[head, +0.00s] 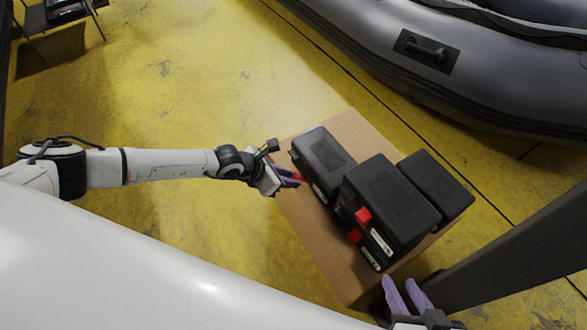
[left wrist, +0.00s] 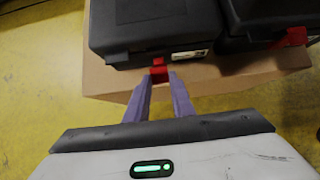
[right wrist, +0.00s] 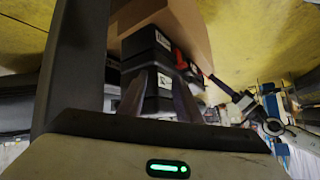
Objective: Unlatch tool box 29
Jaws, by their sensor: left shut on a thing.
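Several black tool boxes with red latches and white labels sit on a cardboard box (head: 313,243); I cannot read their numbers. My left gripper (head: 297,178) is at the front of the left tool box (head: 327,152). In the left wrist view its purple fingers (left wrist: 160,78) are shut on that box's red latch (left wrist: 159,68). The middle tool box (head: 390,198) sits on another black box, each with a red latch (head: 363,215). The right tool box (head: 437,183) is behind it. My right gripper (head: 406,284) is open and empty, beyond the cardboard's near edge.
A grey post (head: 520,255) stands close to the right gripper. A grey inflatable boat (head: 400,75) lies behind the boxes. The yellow floor (head: 190,80) is clear at the left, with a small table (head: 60,14) at the far left.

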